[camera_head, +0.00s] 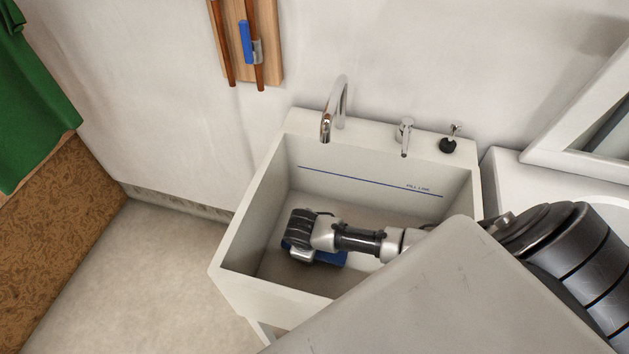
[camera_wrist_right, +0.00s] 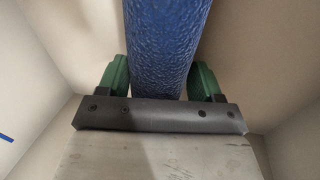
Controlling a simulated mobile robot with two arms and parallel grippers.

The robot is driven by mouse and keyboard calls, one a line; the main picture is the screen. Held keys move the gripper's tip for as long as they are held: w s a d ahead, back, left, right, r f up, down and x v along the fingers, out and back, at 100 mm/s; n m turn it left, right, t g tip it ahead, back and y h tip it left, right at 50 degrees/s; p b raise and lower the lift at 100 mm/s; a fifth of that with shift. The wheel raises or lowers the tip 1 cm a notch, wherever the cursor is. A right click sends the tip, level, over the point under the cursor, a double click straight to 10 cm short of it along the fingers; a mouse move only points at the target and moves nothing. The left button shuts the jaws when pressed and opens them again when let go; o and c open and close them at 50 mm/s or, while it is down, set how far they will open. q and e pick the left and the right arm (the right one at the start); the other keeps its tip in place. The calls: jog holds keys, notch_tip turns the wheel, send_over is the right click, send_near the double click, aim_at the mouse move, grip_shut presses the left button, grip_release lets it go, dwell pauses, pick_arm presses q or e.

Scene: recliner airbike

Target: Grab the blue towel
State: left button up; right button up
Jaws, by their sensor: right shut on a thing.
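The blue towel (camera_head: 331,258) is inside the white sink, mostly hidden under my right gripper (camera_head: 300,250) in the head view. In the right wrist view, the textured blue towel (camera_wrist_right: 168,45) runs as a thick roll between the two green fingers of my right gripper (camera_wrist_right: 160,78). The fingers are shut on it, one on each side. My right arm reaches into the sink from the right. My left gripper is in neither view.
The sink (camera_head: 245,250) has raised walls around my right gripper. A curved faucet (camera_head: 340,100) and a small tap (camera_head: 405,135) stand on its back rim. A wooden wall rack (camera_head: 271,35) hangs above. A green cloth (camera_head: 30,100) is at far left.

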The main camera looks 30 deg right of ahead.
jog(key=shift+c, duration=0.6)
jog(key=shift+r, duration=0.1)
